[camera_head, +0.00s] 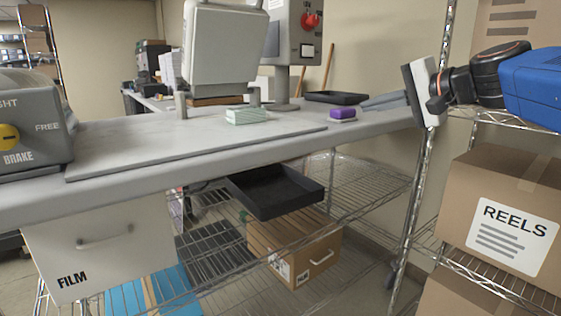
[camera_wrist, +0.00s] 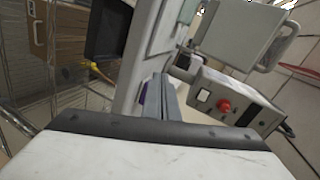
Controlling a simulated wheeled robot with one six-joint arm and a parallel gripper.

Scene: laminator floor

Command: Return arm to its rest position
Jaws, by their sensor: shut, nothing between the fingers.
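My gripper (camera_head: 366,104) is at the right of the head view, at the right end of the grey worktable (camera_head: 250,140). Its grey fingers are together and point left across the table, with nothing held. In the wrist view my gripper (camera_wrist: 160,78) also shows its fingers closed side by side. My blue and black arm comes in from the right edge, beside the wire rack. A purple and white block (camera_head: 342,114) lies on the table just left of the fingertips. Whether the fingers touch the tabletop cannot be told.
A dark tray (camera_head: 336,97) lies behind the fingers. A chrome rack post (camera_head: 428,160) and a REELS box (camera_head: 505,222) are close to my arm. A pale green block (camera_head: 246,116) lies mid-table.

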